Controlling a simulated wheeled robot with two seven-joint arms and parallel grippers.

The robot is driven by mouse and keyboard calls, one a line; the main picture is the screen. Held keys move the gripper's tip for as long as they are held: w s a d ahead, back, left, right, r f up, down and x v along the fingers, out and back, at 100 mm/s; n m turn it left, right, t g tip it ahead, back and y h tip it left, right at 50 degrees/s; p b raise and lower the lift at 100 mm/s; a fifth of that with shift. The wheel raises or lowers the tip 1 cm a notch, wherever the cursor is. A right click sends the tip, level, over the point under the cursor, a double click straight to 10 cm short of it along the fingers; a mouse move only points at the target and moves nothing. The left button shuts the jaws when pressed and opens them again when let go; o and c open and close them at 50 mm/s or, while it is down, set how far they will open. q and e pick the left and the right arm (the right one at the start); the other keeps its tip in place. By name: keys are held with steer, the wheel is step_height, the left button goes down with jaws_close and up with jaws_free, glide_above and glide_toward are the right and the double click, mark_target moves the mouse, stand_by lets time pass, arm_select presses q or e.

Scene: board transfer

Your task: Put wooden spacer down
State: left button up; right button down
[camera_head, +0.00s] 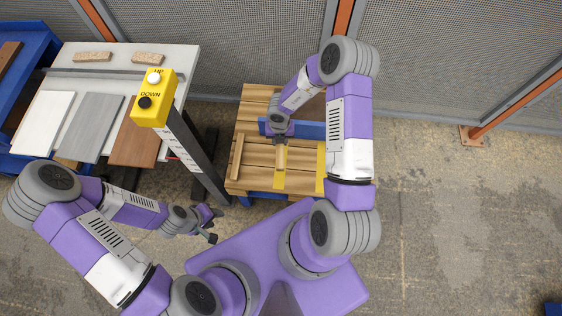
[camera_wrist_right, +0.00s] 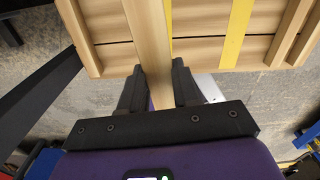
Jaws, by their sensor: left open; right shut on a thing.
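The wooden spacer is a long light bar; it shows in the right wrist view (camera_wrist_right: 148,45) between my right gripper's fingers (camera_wrist_right: 160,88). In the head view my right gripper (camera_head: 281,137) is over the slatted wooden pallet (camera_head: 260,100), with the spacer (camera_head: 281,160) below it, along a yellow strip (camera_head: 279,181). The spacer lies in line with that strip; I cannot tell whether it touches the boards. The gripper hides part of it. My left gripper (camera_head: 212,224) is open and empty, left of my base and clear of the pallet.
Another wooden bar (camera_head: 237,157) lies along the pallet's left side. A second yellow strip (camera_head: 321,165) is at the right. A post with a yellow button box (camera_head: 154,98) stands left of the pallet. A table with boards (camera_head: 95,122) is farther left. Floor at right is clear.

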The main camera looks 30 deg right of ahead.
steer(key=shift+s+d+m, duration=0.1)
steer(key=shift+m, duration=0.4)
steer(key=shift+f, duration=0.1)
step_height(320, 180, down, 18)
steer(key=b, duration=0.7)
steer(key=c, duration=0.8)
jaws_free()
